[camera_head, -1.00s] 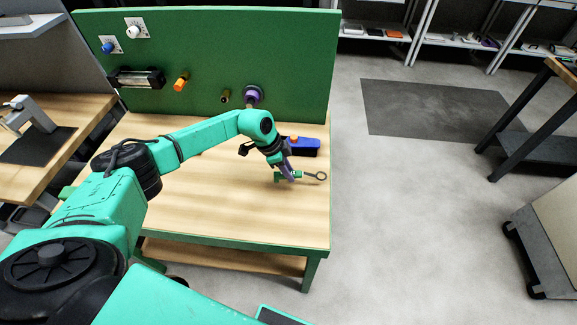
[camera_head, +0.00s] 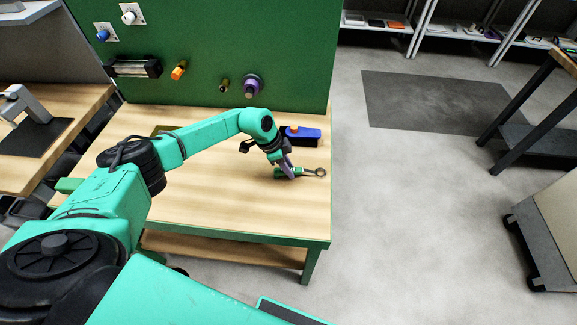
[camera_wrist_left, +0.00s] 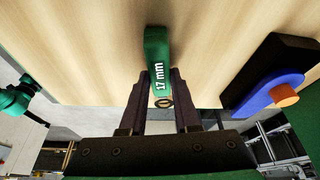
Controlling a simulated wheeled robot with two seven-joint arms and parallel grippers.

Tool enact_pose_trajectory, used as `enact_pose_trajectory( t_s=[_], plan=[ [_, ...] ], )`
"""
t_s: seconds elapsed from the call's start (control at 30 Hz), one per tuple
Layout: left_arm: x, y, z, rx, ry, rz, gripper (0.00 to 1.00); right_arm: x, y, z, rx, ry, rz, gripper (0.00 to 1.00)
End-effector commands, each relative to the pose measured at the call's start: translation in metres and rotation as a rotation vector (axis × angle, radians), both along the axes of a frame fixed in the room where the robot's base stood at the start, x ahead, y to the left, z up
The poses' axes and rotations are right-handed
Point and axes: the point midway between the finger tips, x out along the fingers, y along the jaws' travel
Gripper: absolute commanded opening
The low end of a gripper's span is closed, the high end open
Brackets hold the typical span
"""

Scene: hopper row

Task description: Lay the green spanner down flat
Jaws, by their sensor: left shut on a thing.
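The green spanner (camera_head: 283,171) has a green handle and a dark ring end. My left gripper (camera_head: 290,173) is shut on it near the right edge of the wooden bench top (camera_head: 230,208). The spanner lies roughly level, its ring end pointing right in the head view. In the left wrist view the green handle (camera_wrist_left: 157,62), marked "17 mm", sits between the two fingers of the left gripper (camera_wrist_left: 160,88). Whether the spanner touches the bench top I cannot tell. My right gripper is not in view.
A green panel (camera_head: 210,50) with knobs rises at the bench's back. The front of the bench top is clear.

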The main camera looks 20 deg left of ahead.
Motion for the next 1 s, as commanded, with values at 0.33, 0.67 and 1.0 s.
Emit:
enact_pose_trajectory(
  t_s=[0.33, 0.67, 1.0],
  plan=[
    [0.000, 0.000, 0.000, 0.000, -0.001, 0.000, 0.65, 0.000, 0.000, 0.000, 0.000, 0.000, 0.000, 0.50],
    [0.000, 0.002, 0.003, 0.001, -0.001, 0.002, 0.65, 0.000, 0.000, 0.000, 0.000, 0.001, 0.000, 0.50],
    [-0.010, 0.028, 0.074, 0.002, -0.006, 0.001, 0.65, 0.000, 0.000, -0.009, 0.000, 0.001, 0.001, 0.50]
  ],
)
